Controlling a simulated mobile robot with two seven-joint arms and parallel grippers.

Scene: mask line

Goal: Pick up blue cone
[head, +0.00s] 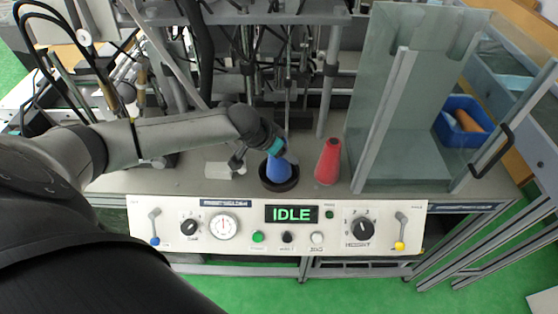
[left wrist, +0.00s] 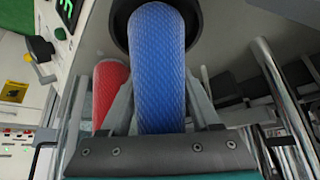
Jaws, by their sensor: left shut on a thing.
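The blue cone (head: 279,172) stands in a round black holder (head: 279,185) on the grey bench, its lower end inside the rim. My left gripper (head: 276,151) reaches down over the cone's top from the left. In the left wrist view the blue cone (left wrist: 160,70) lies between the two fingers of my left gripper (left wrist: 160,105), which is shut on it. Its far end meets the black holder (left wrist: 121,25). In the head view my fingers are mostly hidden. My right gripper is in neither view.
A red cone (head: 328,162) stands close right of the holder; it also shows beside a finger in the left wrist view (left wrist: 108,85). A control panel reading IDLE (head: 291,213) runs along the front. A clear guard (head: 395,130) and a blue bin (head: 460,140) are at the right.

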